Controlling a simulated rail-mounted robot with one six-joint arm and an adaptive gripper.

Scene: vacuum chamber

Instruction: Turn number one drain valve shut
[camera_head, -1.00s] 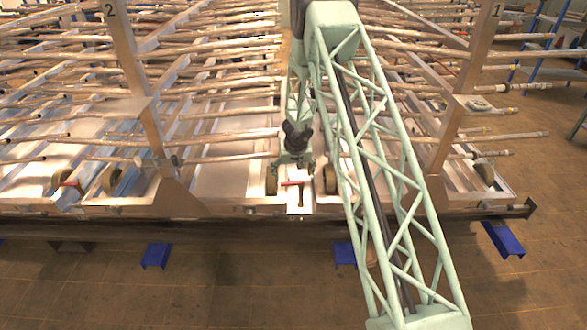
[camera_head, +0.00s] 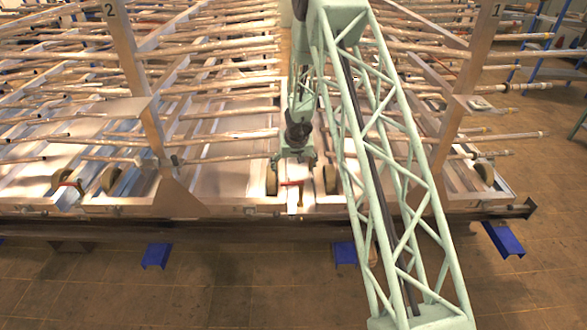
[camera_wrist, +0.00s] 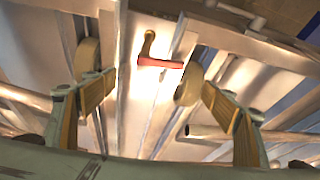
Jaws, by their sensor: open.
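A drain valve with a red bar handle (camera_head: 291,184) sits low at the front of the frame, between two wheels, near the picture's middle. In the wrist view the red handle (camera_wrist: 160,63) lies crosswise on a brass stem (camera_wrist: 149,42), between and just beyond my fingertips, apparently untouched. My gripper (camera_head: 295,160) hangs just behind and above it in the head view. In the wrist view my gripper (camera_wrist: 157,82) is open and empty, with a finger on each side. A second valve handle (camera_head: 68,181) shows at the far left, under the section marked 2.
Plates marked 2 (camera_head: 110,10) and 1 (camera_head: 496,10) top the posts at left and right. Long pipes (camera_head: 220,115) cross both sides of my arm. Wheels (camera_wrist: 88,58) flank the valve closely. The floor in front is mostly clear, with blue supports (camera_head: 157,256).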

